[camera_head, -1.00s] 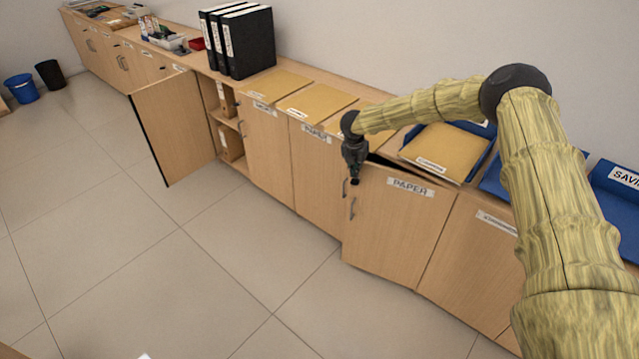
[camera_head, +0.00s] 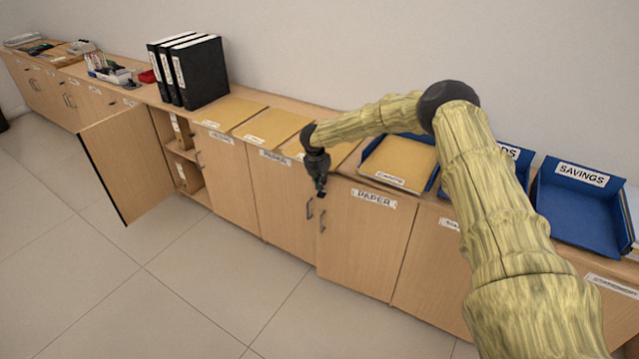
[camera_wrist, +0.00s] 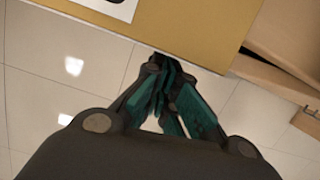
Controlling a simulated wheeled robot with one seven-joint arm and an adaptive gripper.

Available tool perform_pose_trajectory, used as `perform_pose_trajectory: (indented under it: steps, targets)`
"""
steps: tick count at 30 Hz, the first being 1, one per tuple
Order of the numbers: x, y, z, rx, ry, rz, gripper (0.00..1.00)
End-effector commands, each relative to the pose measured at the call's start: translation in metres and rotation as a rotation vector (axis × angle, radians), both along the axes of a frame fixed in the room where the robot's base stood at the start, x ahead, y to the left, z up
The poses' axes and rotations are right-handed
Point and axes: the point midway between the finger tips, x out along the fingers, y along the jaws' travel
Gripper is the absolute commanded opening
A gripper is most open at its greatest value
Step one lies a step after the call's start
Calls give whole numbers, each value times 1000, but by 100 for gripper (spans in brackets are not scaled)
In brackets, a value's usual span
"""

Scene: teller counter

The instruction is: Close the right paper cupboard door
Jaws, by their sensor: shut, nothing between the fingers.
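The right paper cupboard door (camera_head: 365,242) is a pale wood panel with a PAPER label at its top and a metal handle near its left edge. It stands close to the cabinet front. Its left edge looks slightly proud of the door beside it; I cannot tell if it is fully flush. My gripper (camera_head: 321,192) points down near the door's upper left corner, above its handle, and is shut and empty. I cannot tell whether it touches the door. The wrist view shows the teal fingers (camera_wrist: 170,103) together, over tiled floor.
The left paper door (camera_head: 285,200) sits flat beside it. Farther left, another cupboard door (camera_head: 130,165) stands wide open. Blue trays (camera_head: 575,205), envelopes (camera_head: 270,127) and black binders (camera_head: 205,72) occupy the cabinet top. The floor in front is clear.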

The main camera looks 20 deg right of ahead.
Motion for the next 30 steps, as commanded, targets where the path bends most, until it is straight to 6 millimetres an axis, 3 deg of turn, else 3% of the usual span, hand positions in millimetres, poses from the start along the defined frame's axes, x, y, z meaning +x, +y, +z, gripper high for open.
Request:
perform_pose_trajectory:
  steps: [10, 21, 30]
  targets:
    - [-19, 37, 2, 2, 1, 8, 0]
    - [-24, 52, 62, 1, -3, 13, 0]
    - [-31, 55, 92, 0, -1, 9, 0]
